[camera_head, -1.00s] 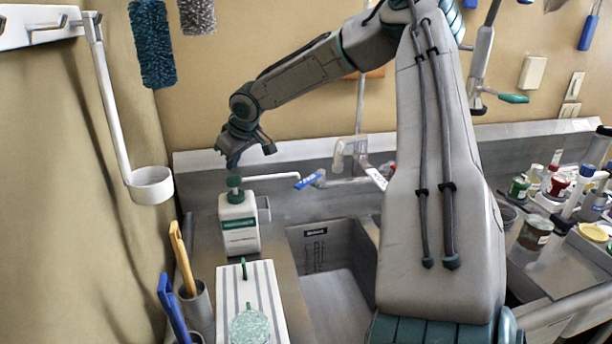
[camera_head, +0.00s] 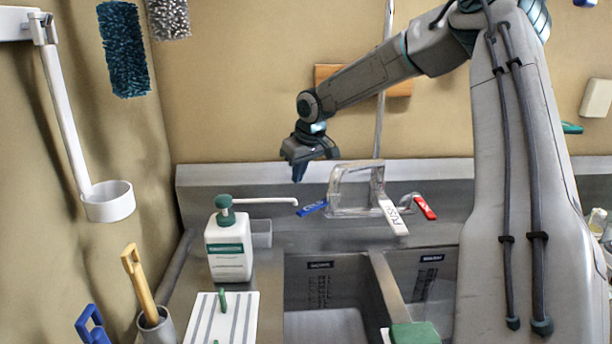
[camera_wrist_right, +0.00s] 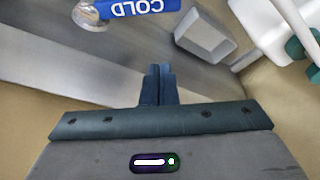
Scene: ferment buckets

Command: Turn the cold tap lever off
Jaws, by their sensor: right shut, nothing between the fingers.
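The blue cold tap lever (camera_head: 312,208) sticks out to the left of the tap behind the sink. In the right wrist view the lever (camera_wrist_right: 135,8) shows at the top edge with "COLD" printed on it. My right gripper (camera_head: 299,172) points down above the lever's left end. Its fingers (camera_wrist_right: 158,85) are shut and empty, and they look apart from the lever. The clear tap spout (camera_head: 350,180) stands right of the gripper. A white lever marked PUSH (camera_head: 392,215) and a red lever (camera_head: 424,206) lie farther right. My left gripper is not in view.
A white soap bottle (camera_head: 228,250) with a green pump and long white nozzle stands left of the sink (camera_head: 325,325). A grey box (camera_wrist_right: 203,38) lies close by in the wrist view. A white ladle-like cup (camera_head: 108,205) hangs at left. The wall (camera_head: 230,100) stands behind.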

